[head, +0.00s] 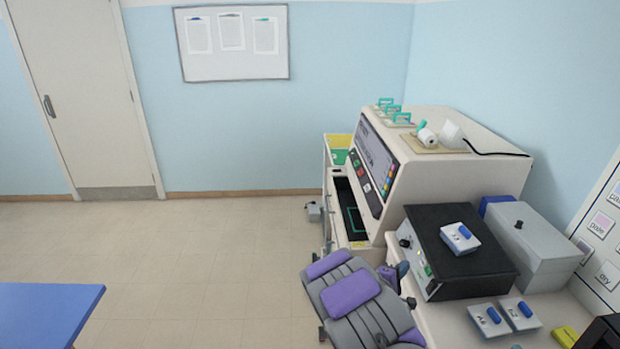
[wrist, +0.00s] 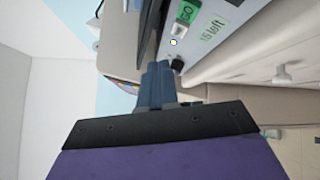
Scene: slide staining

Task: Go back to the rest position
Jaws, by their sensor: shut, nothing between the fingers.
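My gripper (wrist: 158,72) shows in the wrist view as two blue-grey fingers pressed together, with nothing between them. In the head view, my purple and grey arm is at the lower middle, and the blue-grey gripper (head: 403,270) is partly hidden at its right side. It is close to the front of the black-topped device (head: 440,232). In the wrist view, the fingers lie just beside a light panel (wrist: 205,32) with a green label, a small lit button and a dark knob. I cannot tell whether they touch it.
A large cream staining machine (head: 440,165) stands behind the device. A grey box (head: 530,245) is to the right. Small white blocks with blue tops (head: 490,318) lie on the counter. A blue table (head: 45,310) is at lower left. Open floor (head: 190,260) lies between.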

